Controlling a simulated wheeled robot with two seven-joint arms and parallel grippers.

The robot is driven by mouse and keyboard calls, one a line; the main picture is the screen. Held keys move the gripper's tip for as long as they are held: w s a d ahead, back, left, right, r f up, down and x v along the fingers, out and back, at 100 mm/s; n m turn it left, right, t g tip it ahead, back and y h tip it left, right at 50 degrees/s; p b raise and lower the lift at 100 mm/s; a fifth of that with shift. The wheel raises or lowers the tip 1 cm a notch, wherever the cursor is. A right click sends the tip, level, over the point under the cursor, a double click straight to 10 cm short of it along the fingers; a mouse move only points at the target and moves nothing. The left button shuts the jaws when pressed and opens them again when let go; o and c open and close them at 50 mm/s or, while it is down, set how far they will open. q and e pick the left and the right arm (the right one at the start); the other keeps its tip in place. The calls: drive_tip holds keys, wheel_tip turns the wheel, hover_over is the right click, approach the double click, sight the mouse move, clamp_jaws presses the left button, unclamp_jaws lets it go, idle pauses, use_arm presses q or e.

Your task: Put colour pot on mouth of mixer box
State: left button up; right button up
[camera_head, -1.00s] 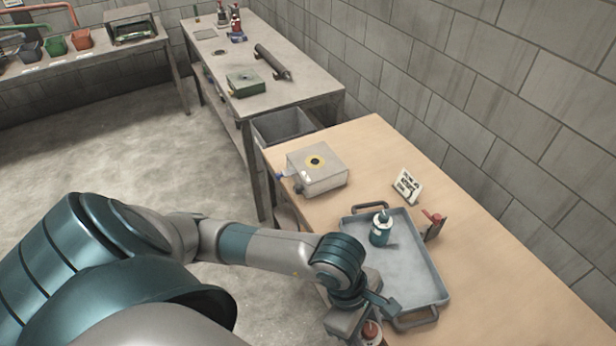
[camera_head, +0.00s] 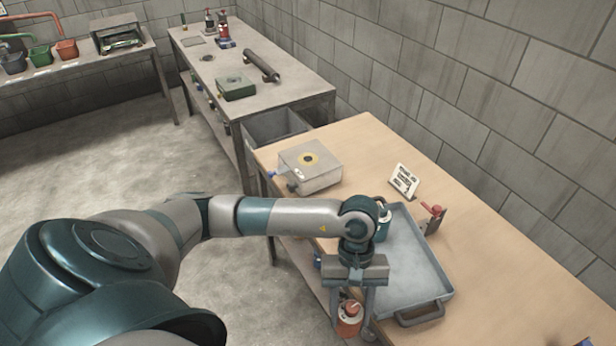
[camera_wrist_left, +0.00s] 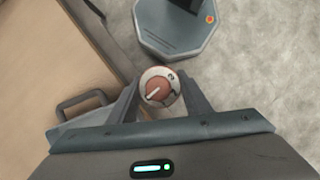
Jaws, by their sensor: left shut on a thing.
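The mixer box (camera_head: 318,178) is a grey metal box on the wooden bench. My left gripper (camera_head: 352,312) is shut on a colour pot with a red cap (camera_head: 348,322), held upright beside the bench's near edge. In the left wrist view the gripper (camera_wrist_left: 160,96) has a finger on each side of the pot's round red-and-white top (camera_wrist_left: 159,87). A second pot, teal with a pale top (camera_head: 384,218), stands on the tray, partly hidden by my wrist. My right gripper is not in view.
The blue-grey tray (camera_head: 425,262) with handles lies right of my wrist. A small sign (camera_head: 404,180) and a red-handled clamp (camera_head: 433,217) stand behind it. A grey bin (camera_head: 277,127) is beyond the mixer box.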

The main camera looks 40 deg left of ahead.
use_arm(q)
drive_tip(key=w+a+f+m+g+y+b, duration=0.1)
drive_tip(key=w+a+m+y+b, duration=0.1)
drive_tip(key=m, duration=0.6)
drive_tip(key=shift+w+a+f+y+b, duration=0.3)
drive_tip(key=shift+w+a+b, duration=0.6)
drive_tip(key=shift+a, duration=0.35)
drive_tip(key=shift+r, duration=0.1)
